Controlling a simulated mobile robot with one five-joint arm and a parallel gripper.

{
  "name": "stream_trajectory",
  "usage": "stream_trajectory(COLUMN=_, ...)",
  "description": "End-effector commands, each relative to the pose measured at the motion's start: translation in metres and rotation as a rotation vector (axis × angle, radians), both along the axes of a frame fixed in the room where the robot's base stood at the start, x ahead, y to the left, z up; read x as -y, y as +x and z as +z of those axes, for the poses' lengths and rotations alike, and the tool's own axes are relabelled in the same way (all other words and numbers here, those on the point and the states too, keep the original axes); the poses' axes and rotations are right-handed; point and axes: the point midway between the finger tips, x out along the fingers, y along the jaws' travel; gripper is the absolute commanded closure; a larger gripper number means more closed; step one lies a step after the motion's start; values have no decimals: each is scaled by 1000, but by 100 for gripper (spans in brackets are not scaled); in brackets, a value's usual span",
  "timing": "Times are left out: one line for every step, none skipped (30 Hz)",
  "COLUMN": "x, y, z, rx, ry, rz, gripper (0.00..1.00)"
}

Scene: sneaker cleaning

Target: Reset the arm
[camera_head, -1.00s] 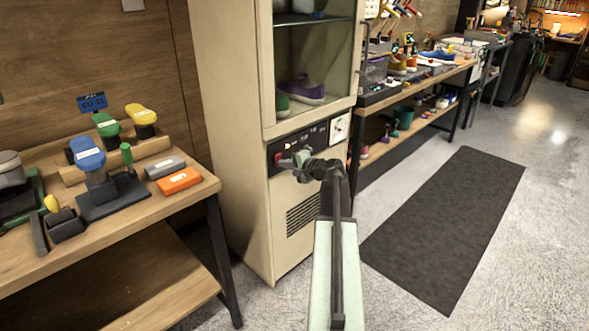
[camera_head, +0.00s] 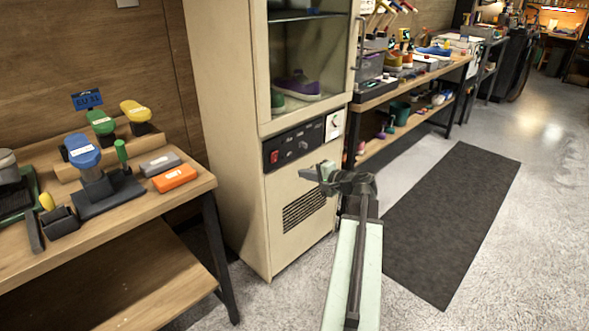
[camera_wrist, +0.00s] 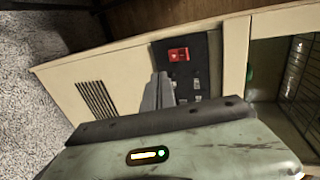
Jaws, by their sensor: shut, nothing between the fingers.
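My gripper (camera_head: 308,174) is shut and empty in the head view, in front of the beige cabinet (camera_head: 228,140) and just below its dark control panel (camera_head: 296,145). My arm reaches up to it from the bottom of the picture. In the wrist view, the closed fingers (camera_wrist: 159,92) point toward the cabinet front, beside the panel with its red switch (camera_wrist: 178,54). The red switch also shows at the left end of the panel in the head view (camera_head: 274,157).
A wooden bench (camera_head: 150,213) with colored shoe-shaped pieces and blocks stands at left. Sneakers sit behind the cabinet's upper window (camera_head: 300,60). A shelf with shoes (camera_head: 415,88) runs along the right wall. A dark mat (camera_head: 455,220) lies on open floor at right.

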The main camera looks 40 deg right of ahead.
Motion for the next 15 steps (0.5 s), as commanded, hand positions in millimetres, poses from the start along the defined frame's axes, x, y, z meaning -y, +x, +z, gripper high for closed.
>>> stream_trajectory(x=0, y=-6, z=0, rx=0, ry=0, rz=-1, gripper=100)
stream_trajectory(x=0, y=-7, z=0, rx=0, ry=0, rz=-1, gripper=100)
stream_trajectory(x=0, y=-9, z=0, rx=0, ry=0, rz=0, gripper=100)
stream_trajectory(x=0, y=-10, z=0, rx=0, ry=0, rz=0, gripper=100)
stream_trajectory(x=0, y=-10, z=0, rx=0, ry=0, rz=0, gripper=100)
stream_trajectory(x=0, y=-10, z=0, rx=0, ry=-1, rz=0, gripper=100)
stream_trajectory(x=0, y=-10, z=0, rx=0, ry=-1, rz=1, gripper=100)
stream_trajectory(x=0, y=-10, z=0, rx=0, ry=-1, rz=1, gripper=100)
stream_trajectory(x=0, y=-10, z=0, rx=0, ry=-1, rz=1, gripper=100)
stream_trajectory(x=0, y=-10, z=0, rx=0, ry=-1, rz=1, gripper=100)
stream_trajectory(x=0, y=-10, z=0, rx=0, ry=-1, rz=1, gripper=100)
stream_trajectory(x=0, y=-10, z=0, rx=0, ry=-1, rz=1, gripper=100)
stream_trajectory(x=0, y=-10, z=0, rx=0, ry=-1, rz=1, gripper=100)
stream_trajectory(x=0, y=-10, z=0, rx=0, ry=-1, rz=1, gripper=100)
stream_trajectory(x=0, y=-10, z=0, rx=0, ry=-1, rz=1, gripper=100)
